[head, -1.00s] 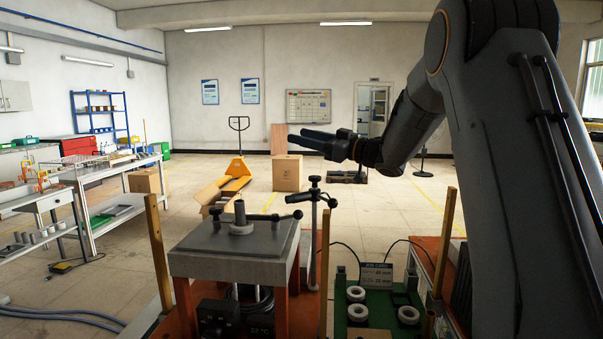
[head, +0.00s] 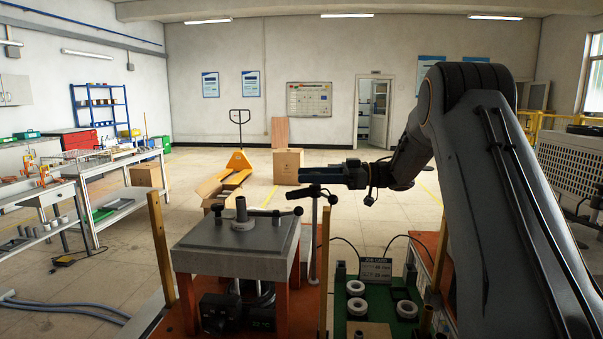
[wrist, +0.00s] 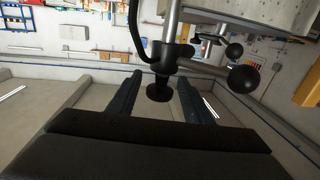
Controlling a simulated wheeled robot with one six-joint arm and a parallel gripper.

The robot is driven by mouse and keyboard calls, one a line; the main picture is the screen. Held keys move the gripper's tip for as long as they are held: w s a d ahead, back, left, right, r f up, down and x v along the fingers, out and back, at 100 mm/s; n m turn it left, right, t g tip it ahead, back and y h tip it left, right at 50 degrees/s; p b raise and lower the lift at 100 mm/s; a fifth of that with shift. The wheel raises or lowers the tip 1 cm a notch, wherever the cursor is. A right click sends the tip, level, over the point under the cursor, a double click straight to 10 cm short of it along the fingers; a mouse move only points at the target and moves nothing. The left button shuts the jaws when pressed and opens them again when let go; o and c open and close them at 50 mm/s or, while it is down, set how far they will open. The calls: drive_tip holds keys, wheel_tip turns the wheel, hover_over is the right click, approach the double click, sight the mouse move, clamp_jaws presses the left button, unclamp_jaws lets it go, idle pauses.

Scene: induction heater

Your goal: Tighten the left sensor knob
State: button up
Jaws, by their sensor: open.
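A slim metal sensor post (head: 314,245) stands right of the grey-topped heater, with a black clamp (head: 314,191) at its top. In the wrist view, a short black knob (wrist: 159,91) hangs off the clamp (wrist: 165,56), and two round black ball knobs, one nearer (wrist: 243,79) and one farther (wrist: 234,51), sit to the right. I cannot tell for certain which is the left sensor knob. My gripper (head: 301,174) is just above the clamp. In the wrist view my gripper (wrist: 159,80) is open, with the short knob between its fingers and gaps on both sides.
The heater's top (head: 235,255) carries a round collar (head: 242,220). A green tray (head: 381,293) with white rings (head: 355,288) lies to the right. Wooden uprights, one left (head: 160,250) and one right (head: 325,270), flank the heater. A cable runs beside the clamp in the wrist view.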

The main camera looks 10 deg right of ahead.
drive_tip(key=shift+w+a, duration=0.25)
drive_tip(key=shift+a, duration=0.9)
drive_tip(key=c, duration=1.1)
drive_tip(key=shift+o, duration=0.2)
drive_tip(key=shift+p, duration=0.3)
drive_tip(key=shift+t, duration=0.3)
drive_tip(key=shift+w+d+m+t+h+p, duration=0.35)
drive_tip(key=shift+w+m+t+h, duration=0.1)
drive_tip(key=shift+m+t+h, duration=1.4)
drive_tip(key=shift+w+d+m+t+h+p, duration=0.3)
drive_tip(key=shift+w+m+t+h, duration=0.15)
drive_tip(key=shift+m+t+h, duration=1.35)
drive_tip(key=shift+w+d+m+t+h+p, duration=0.4)
drive_tip(key=shift+m+t+h, duration=0.9)
drive_tip(key=shift+t, duration=1.05)
drive_tip(key=shift+m, duration=0.35)
